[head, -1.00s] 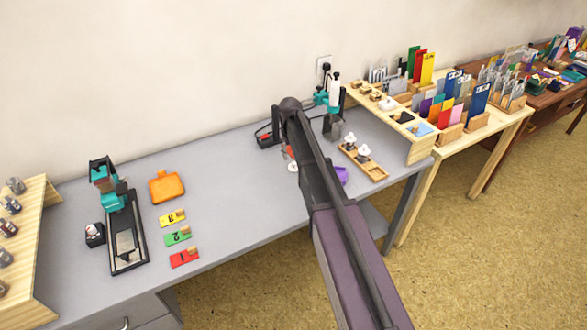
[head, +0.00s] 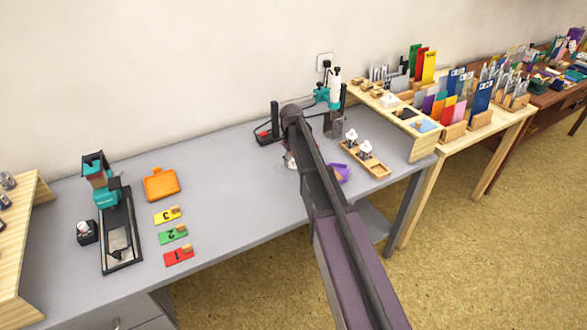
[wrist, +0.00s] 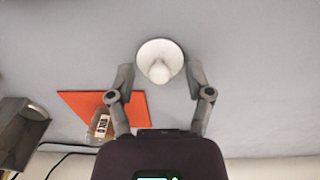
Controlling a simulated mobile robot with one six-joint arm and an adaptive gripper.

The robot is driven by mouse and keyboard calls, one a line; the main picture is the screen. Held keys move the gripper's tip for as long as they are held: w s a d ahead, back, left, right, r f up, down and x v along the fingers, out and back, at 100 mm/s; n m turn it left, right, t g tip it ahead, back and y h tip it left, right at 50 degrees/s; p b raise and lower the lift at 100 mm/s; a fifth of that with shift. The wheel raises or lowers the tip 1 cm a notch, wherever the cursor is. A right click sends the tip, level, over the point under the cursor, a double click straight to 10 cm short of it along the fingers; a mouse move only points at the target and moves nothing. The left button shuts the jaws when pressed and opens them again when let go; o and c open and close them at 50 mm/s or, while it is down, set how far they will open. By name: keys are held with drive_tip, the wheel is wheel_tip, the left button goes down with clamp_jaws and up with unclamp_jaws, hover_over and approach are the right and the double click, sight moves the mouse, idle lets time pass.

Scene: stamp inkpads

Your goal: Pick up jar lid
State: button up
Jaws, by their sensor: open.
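The jar lid (wrist: 160,62), a white round piece with a knob in its middle, lies on the grey table in the wrist view. My gripper (wrist: 160,72) is open, with one fingertip on each side of the lid. Small gaps show between the fingers and the lid, and nothing is held. In the head view my arm covers most of this spot, and I cannot make out the lid clearly there.
An orange-red flat piece (wrist: 75,105) with a labelled block lies left of the gripper in the wrist view. In the head view, a purple piece (head: 340,173) and a wooden tray (head: 377,169) with white-topped jars stand right of my arm. Coloured number cards (head: 173,236) lie left.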

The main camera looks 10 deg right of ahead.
drive_tip(key=shift+f, duration=0.15)
idle(0.5)
drive_tip(key=c, duration=0.8)
